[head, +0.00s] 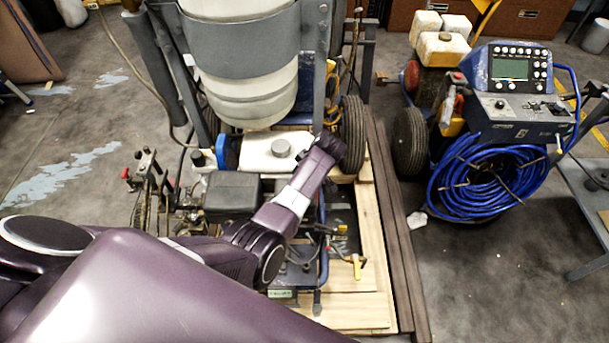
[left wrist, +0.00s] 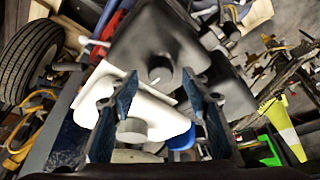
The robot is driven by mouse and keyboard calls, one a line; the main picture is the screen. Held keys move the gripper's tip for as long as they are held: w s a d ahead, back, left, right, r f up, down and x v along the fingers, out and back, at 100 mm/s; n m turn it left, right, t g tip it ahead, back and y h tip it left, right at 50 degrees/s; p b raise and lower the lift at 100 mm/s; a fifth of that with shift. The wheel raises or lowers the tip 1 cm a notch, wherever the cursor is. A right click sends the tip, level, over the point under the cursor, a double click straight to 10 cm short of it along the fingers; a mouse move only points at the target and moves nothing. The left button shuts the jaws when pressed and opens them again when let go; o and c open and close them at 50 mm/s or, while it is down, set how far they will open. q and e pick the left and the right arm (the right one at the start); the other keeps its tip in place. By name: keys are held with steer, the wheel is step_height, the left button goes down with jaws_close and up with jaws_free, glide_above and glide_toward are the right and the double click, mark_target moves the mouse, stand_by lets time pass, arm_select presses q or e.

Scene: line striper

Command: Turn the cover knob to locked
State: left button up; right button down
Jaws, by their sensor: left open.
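My left arm comes in from the left in the head view and bends over the machine beside the white tank (head: 258,150), which has a round grey cap (head: 281,147). My left gripper's fingers are not discernible there. In the left wrist view my left gripper (left wrist: 161,80) is open and empty, its two fingers pointing at a dark cover (left wrist: 150,38). A small round dark knob (left wrist: 160,75) on the cover shows between the fingertips; contact cannot be told. The white tank and its grey cap (left wrist: 132,130) lie just below. The knob's lock marking is not readable. My right gripper is not in view.
The striper's large white barrel (head: 240,85) and a wheel (head: 352,137) stand close to my arm. A black box (head: 232,190) sits below the tank. A blue hose coil (head: 485,180) hangs on a second machine at right.

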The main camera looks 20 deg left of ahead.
arm_select(q)
steer(key=v, duration=1)
